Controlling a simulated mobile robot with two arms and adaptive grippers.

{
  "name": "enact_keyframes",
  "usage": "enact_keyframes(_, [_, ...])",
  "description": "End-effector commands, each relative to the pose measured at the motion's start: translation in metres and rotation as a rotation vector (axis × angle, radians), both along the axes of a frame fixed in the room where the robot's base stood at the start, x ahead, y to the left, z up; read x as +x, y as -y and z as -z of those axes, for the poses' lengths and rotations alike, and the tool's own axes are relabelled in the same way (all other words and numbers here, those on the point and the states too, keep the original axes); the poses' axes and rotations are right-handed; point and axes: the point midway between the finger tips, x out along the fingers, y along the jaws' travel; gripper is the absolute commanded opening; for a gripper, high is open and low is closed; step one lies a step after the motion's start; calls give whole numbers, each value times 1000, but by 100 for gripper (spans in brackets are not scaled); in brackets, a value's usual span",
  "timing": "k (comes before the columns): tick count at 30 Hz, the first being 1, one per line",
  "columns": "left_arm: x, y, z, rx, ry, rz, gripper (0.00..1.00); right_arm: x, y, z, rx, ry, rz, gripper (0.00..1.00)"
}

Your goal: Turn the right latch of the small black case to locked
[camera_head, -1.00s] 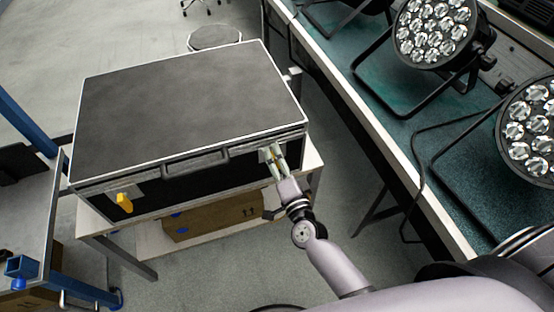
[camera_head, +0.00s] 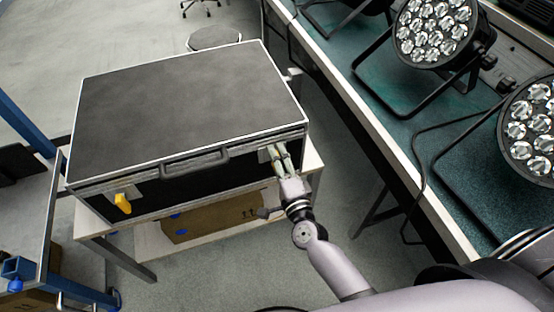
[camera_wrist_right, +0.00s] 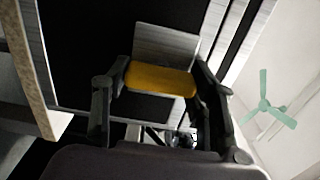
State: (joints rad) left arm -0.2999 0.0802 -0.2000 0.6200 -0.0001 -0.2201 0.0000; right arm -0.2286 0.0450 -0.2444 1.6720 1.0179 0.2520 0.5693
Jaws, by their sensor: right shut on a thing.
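The small black case (camera_head: 190,105) lies closed on a light table, its front face with a handle (camera_head: 195,163) towards me. Its right latch shows in the right wrist view as a yellow tab (camera_wrist_right: 160,80) in front of a grey metal plate (camera_wrist_right: 165,44). My right gripper (camera_head: 279,160) is at the right end of the case front. In the wrist view its two fingers (camera_wrist_right: 157,84) stand at either end of the yellow tab, shut on it. In the head view the fingers mostly hide this latch. The left latch (camera_head: 123,203) is yellow and uncovered. My left gripper is not in view.
A cardboard box (camera_head: 215,218) sits on the shelf under the case. A long green-topped table (camera_head: 400,150) with several stage lights (camera_head: 436,30) runs along the right. A blue-framed cart (camera_head: 35,215) stands at the left. Some floor is open between the tables.

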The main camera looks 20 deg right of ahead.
Motion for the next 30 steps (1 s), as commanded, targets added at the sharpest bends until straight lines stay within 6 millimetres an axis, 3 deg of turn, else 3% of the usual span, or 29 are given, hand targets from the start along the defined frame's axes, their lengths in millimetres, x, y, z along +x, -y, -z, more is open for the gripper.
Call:
enact_keyframes(4, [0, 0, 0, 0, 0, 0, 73, 0, 0, 1, 5, -2, 0, 25])
enact_keyframes(5, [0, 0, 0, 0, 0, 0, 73, 0, 0, 1, 5, -2, 0, 53])
enact_keyframes(14, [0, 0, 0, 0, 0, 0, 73, 0, 0, 0, 2, -1, 0, 73])
enact_keyframes(24, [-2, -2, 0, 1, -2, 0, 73, -3, 0, 0, 1, -1, 0, 73])
enact_keyframes(30, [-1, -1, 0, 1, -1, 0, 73, -30, 1, 2, -2, -4, -1, 73])
